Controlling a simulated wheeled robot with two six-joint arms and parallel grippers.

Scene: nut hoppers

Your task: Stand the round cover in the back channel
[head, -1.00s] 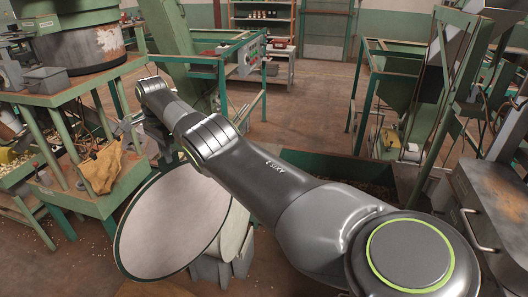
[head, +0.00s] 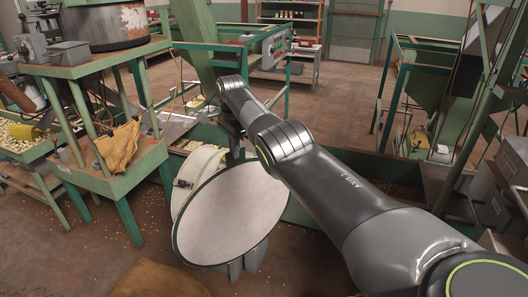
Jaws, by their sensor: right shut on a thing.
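The round cover (head: 228,218) is a large pale grey disc with a dark green rim. It is tilted, with its flat face toward me, in front of a cream drum (head: 192,175). My right arm reaches across from the lower right, and my right gripper (head: 232,128) is above the cover's upper edge. It is shut on the cover, though the arm's wrist and the cover's edge hide most of the grip. Whether the cover touches the drum cannot be told. I cannot make out the back channel. My left gripper is out of view.
A green bench (head: 90,60) with a brown cloth (head: 120,148) stands at left. Green frames (head: 400,90) stand at back right. A brown sack or mat (head: 160,280) is on the floor in front.

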